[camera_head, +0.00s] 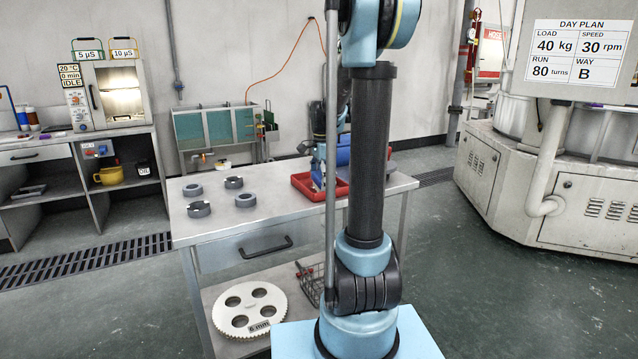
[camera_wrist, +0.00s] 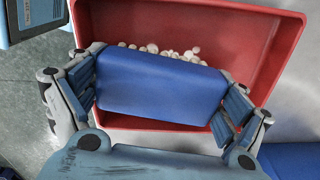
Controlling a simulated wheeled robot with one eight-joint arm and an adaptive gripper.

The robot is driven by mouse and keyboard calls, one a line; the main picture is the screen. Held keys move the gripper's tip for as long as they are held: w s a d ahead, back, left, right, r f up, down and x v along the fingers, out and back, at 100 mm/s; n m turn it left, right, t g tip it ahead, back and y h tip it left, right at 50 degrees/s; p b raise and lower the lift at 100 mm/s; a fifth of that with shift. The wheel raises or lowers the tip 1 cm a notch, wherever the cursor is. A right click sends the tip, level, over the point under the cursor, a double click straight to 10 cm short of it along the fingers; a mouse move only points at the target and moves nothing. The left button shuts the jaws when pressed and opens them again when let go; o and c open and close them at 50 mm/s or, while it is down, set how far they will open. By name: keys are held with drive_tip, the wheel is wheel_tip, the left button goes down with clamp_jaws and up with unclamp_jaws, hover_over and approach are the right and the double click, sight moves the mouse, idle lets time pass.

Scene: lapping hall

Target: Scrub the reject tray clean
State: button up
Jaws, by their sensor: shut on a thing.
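The red reject tray (camera_wrist: 285,55) lies on the table under my gripper in the wrist view. It also shows in the head view (camera_head: 301,184), partly hidden by my arm. My gripper (camera_wrist: 162,90) is shut on a blue block (camera_wrist: 160,85), with one finger on each end. The block is over the tray and hides part of its floor. Whether it touches the floor cannot be told. Several small cream-coloured round bits (camera_wrist: 165,52) lie in the tray along the block's far edge.
Several grey rings (camera_head: 234,182) stand on the left of the table (camera_head: 265,218). A white disc with holes (camera_head: 250,309) and a wire basket are on the shelf below. Another blue thing (camera_wrist: 290,160) lies beside the tray at the lower right.

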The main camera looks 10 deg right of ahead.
sight(318, 172)
drive_tip(key=shift+f, duration=0.15)
drive_tip(key=shift+w+a, duration=0.3)
drive_tip(key=shift+w, duration=0.55)
drive_tip(key=shift+w+a, duration=0.25)
drive_tip(key=shift+w, duration=0.6)
drive_tip(key=shift+r, duration=3.1)
drive_tip(key=shift+r, duration=0.1)
drive_tip(key=shift+r, duration=1.45)
